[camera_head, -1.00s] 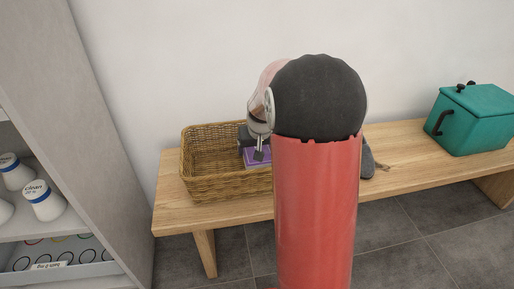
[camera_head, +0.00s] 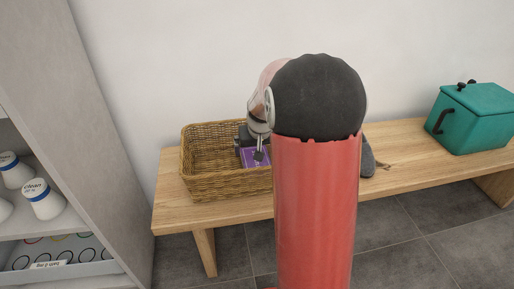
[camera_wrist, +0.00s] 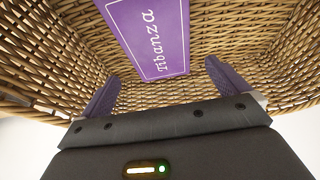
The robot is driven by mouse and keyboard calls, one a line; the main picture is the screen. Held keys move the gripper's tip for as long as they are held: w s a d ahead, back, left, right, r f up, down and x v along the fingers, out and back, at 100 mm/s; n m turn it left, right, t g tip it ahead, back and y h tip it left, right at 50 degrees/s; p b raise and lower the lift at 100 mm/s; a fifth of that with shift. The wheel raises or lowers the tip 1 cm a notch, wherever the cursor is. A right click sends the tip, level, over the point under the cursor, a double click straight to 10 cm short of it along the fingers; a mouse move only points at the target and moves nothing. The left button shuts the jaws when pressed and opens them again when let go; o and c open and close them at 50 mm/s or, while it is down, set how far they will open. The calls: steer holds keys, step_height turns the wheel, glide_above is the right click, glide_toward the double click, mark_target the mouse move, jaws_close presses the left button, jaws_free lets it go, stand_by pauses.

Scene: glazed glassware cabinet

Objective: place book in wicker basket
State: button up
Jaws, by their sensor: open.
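The purple book (camera_wrist: 150,35), with white lettering reading "Tibanza", lies inside the wicker basket (camera_wrist: 60,55) in the wrist view. In the head view the book (camera_head: 250,155) shows at the right part of the basket (camera_head: 205,187), partly hidden by my arm. My gripper (camera_wrist: 160,85) is open, its two fingers apart and nothing between the tips. It is at the basket, with the book beyond the fingertips and apart from them. In the head view my gripper (camera_head: 254,148) is small and mostly hidden behind my arm.
The basket stands on a wooden bench (camera_head: 430,170) against a white wall. A teal lidded box (camera_head: 478,120) stands at the bench's right end. A grey object (camera_head: 368,160) sits behind my arm. A shelf with white containers (camera_head: 42,200) is at left.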

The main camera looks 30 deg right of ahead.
steer(key=v, duration=1.2)
steer(key=s+a+r+n, duration=0.1)
steer(key=s+a, duration=0.6)
steer(key=s, duration=0.4)
steer(key=s+a+n+t+y, duration=0.1)
steer(key=s+a+n, duration=0.1)
steer(key=s+a, duration=0.5)
steer(key=s, duration=0.4)
steer(key=shift+s+a+r+p, duration=0.2)
steer(key=shift+r+p, duration=0.15)
steer(key=shift+r, duration=0.05)
